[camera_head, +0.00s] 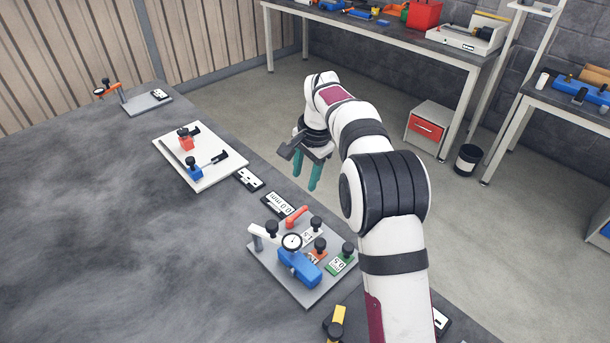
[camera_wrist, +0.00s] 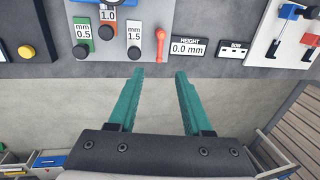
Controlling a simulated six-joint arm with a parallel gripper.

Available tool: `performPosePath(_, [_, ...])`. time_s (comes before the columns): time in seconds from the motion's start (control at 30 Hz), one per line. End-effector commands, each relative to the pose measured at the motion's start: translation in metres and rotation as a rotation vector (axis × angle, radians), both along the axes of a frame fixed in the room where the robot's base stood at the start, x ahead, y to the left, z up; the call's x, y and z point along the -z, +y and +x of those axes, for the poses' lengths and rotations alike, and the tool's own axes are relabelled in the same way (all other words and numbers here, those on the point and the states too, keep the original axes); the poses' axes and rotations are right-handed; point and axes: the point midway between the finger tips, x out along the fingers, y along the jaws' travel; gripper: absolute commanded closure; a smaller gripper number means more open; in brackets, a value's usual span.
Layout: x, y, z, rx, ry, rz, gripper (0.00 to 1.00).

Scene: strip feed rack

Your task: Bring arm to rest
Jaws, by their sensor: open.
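My gripper (camera_head: 305,178) hangs from the bent white arm, just off the right edge of the dark table, above the floor. Its two teal fingers point down in the head view. In the wrist view my gripper (camera_wrist: 158,75) shows its fingers spread apart with nothing between them; the table's edge lies beyond the fingertips. The gripper touches nothing that I can see.
On the dark table (camera_head: 90,220), a gauge plate (camera_head: 262,262) with a dial and knobs lies nearest my arm. A white plate (camera_head: 215,179), a "0.0 mm" display (camera_head: 279,205) and a grey clamp plate (camera_head: 147,103) lie farther along. A workbench (camera_head: 380,28) stands behind.

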Motion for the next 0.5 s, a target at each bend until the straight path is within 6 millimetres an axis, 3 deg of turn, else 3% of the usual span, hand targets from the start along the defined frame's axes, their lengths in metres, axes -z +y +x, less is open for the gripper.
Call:
performPosePath(0.37, [-0.001, 0.0, -0.001, -0.001, 0.0, 0.0, 0.5])
performPosePath(0.47, [-0.019, -0.01, -0.02, -0.017, 0.004, -0.003, 0.5])
performPosePath(0.5, [-0.033, -0.017, -0.039, -0.032, 0.01, -0.004, 0.5])
